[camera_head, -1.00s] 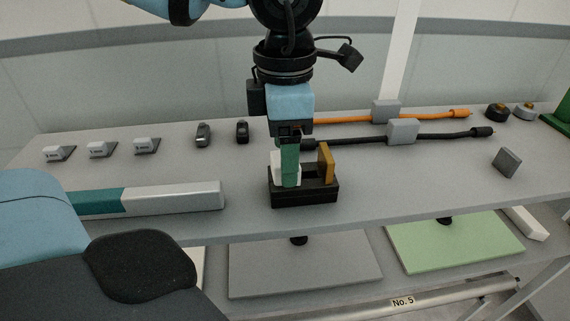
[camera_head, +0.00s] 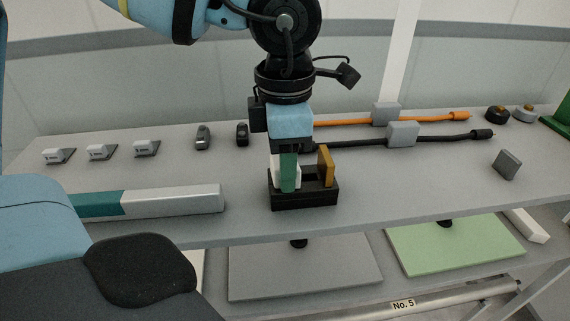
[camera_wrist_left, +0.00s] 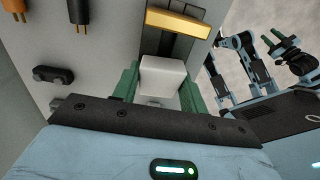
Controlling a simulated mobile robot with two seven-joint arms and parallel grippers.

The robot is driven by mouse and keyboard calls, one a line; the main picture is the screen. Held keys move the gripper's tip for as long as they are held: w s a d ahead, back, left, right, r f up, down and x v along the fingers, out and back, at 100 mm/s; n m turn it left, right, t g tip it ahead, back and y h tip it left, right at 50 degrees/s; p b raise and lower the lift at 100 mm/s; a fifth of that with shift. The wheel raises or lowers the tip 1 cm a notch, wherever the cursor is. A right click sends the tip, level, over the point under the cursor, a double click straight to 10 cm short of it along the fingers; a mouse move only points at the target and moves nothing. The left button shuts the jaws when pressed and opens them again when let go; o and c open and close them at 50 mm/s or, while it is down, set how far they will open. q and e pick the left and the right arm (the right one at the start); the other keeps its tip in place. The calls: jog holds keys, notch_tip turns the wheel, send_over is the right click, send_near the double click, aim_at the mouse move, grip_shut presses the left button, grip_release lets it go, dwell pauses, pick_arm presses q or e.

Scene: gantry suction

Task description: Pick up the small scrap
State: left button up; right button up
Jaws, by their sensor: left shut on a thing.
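My left gripper (camera_head: 288,174) points straight down over a black holder (camera_head: 305,201) on the grey bench. In the left wrist view its green fingers (camera_wrist_left: 160,84) stand on either side of a white block (camera_wrist_left: 163,77), and they are shut on it. In the head view the white block is mostly hidden behind the fingers, low in the holder. I cannot tell whether this block is the small scrap. An ochre plate (camera_head: 326,167) stands upright in the holder's right part. My right gripper (camera_wrist_left: 285,48) seems to show small at the wrist view's right; its jaws are unclear.
Orange (camera_head: 420,118) and black (camera_head: 440,135) cables with grey blocks lie behind right. A grey block (camera_head: 507,164) sits at the right. A teal and white bar (camera_head: 175,199) lies front left. Small connectors (camera_head: 146,148) line the back left.

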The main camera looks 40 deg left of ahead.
pick_arm(q)
jog(key=shift+r, duration=0.1)
notch_tip(320, 180, up, 18)
jog(key=p, duration=0.1)
dwell(0.4)
